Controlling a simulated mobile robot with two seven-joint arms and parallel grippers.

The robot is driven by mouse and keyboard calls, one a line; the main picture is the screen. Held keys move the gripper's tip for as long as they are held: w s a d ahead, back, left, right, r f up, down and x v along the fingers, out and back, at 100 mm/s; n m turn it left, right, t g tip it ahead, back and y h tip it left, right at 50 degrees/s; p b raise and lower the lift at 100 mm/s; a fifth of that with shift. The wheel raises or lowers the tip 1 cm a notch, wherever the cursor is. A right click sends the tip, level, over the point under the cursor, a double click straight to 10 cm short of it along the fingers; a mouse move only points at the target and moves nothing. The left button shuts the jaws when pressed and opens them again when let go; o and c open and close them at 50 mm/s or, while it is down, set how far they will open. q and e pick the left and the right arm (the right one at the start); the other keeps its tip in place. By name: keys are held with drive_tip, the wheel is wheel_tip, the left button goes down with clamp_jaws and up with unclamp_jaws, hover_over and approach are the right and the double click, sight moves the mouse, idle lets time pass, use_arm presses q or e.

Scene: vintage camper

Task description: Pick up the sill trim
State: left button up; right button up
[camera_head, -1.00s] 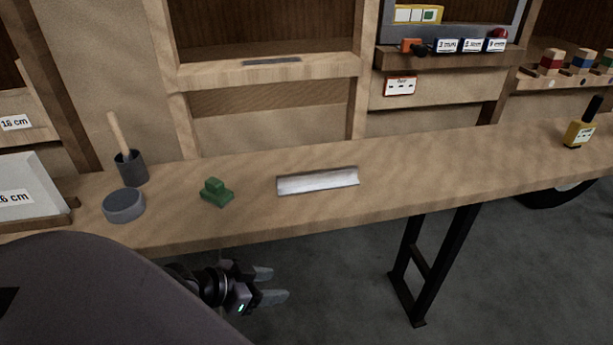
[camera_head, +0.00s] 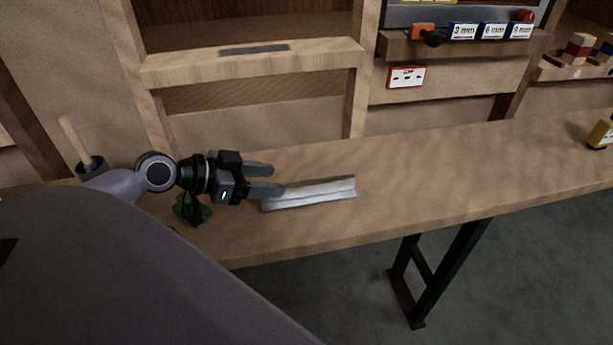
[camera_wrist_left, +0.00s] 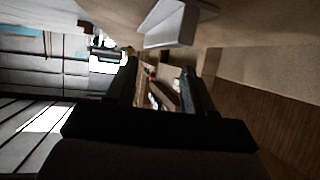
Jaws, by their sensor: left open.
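The sill trim (camera_head: 312,194) is a pale silvery strip lying lengthwise on the wooden bench. In the left wrist view the sill trim (camera_wrist_left: 170,24) shows at the top, outside the space between the fingers. My left gripper (camera_head: 272,180) is at the trim's left end, its fingers pointing right, open with nothing between them. In the head view the nearer fingertip overlaps the trim's left end; I cannot tell whether they touch. In the wrist view the left gripper's fingers (camera_wrist_left: 160,90) are apart. My right gripper is not in view.
A green object (camera_head: 192,208) sits on the bench (camera_head: 430,170), partly hidden by my left arm. A dark cup (camera_head: 91,166) with a wooden handle stands at the left. A yellow bottle (camera_head: 601,133) stands far right. The bench right of the trim is clear.

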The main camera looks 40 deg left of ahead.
sight(307, 183)
use_arm(q)
drive_tip(key=shift+w+a+f, duration=0.1)
drive_tip(key=shift+w+a, duration=0.05)
drive_tip(key=shift+w, duration=0.45)
drive_tip(key=shift+s+d+x, duration=0.1)
drive_tip(key=shift+d+x, duration=0.05)
drive_tip(key=shift+x, duration=0.95)
drive_tip(key=shift+s+d+x, duration=0.1)
drive_tip(key=shift+d+x, duration=0.05)
drive_tip(key=shift+x, duration=0.95)
drive_tip(key=shift+s+d+x, duration=0.1)
drive_tip(key=shift+d+x, duration=0.1)
drive_tip(key=shift+x, duration=0.85)
clamp_jaws()
